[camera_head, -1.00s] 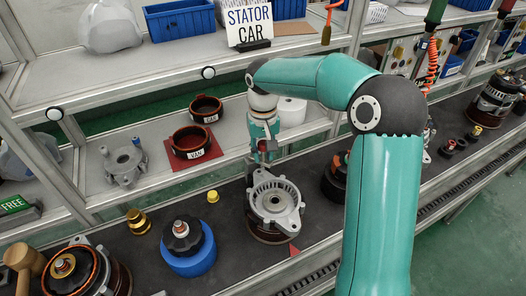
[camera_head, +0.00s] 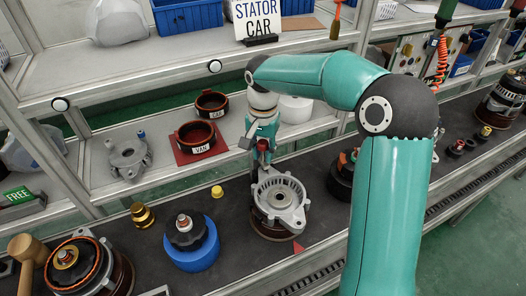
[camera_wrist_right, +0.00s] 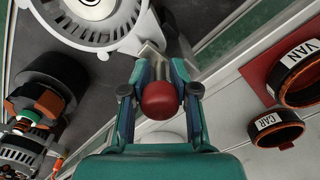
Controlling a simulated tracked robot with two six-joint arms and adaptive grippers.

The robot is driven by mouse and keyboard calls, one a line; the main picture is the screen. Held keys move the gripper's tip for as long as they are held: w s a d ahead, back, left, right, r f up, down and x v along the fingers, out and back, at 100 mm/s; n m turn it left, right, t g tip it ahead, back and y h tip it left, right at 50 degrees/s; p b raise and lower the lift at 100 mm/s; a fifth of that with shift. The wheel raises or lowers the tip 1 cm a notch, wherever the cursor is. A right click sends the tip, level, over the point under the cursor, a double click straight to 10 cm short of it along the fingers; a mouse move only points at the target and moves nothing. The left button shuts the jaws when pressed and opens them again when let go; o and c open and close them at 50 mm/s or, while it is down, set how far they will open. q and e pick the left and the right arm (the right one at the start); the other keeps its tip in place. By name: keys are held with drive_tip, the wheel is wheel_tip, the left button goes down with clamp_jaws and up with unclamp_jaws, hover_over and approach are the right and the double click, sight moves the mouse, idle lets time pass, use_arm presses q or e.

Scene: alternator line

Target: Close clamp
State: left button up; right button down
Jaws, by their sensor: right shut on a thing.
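My right gripper (camera_head: 262,152) is behind the silver alternator housing (camera_head: 280,196) on the dark bench. In the right wrist view its two fingers (camera_wrist_right: 160,92) are closed around a red rounded knob (camera_wrist_right: 160,100), which looks like the clamp's handle. A pale metal part of the clamp (camera_wrist_right: 151,53) shows just beyond the knob, beside the finned rim of the housing (camera_wrist_right: 98,30). The rest of the clamp is mostly hidden by the gripper and the housing. The left gripper is not in view.
A blue round base with a dark part (camera_head: 191,250) and a brass piece (camera_head: 142,215) stand to the left. VAN and CAR rings (camera_head: 196,137) sit on the shelf behind. Another dark assembly (camera_head: 342,178) is close on the right. A shelf post (camera_head: 355,45) rises behind my arm.

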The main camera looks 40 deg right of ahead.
drive_tip(key=c, duration=1.1)
unclamp_jaws()
drive_tip(key=shift+w+r, duration=0.15)
drive_tip(key=shift+w, duration=0.05)
drive_tip(key=shift+s, duration=0.1)
wheel_tip(320, 180, up, 12)
drive_tip(key=shift+f, duration=0.1)
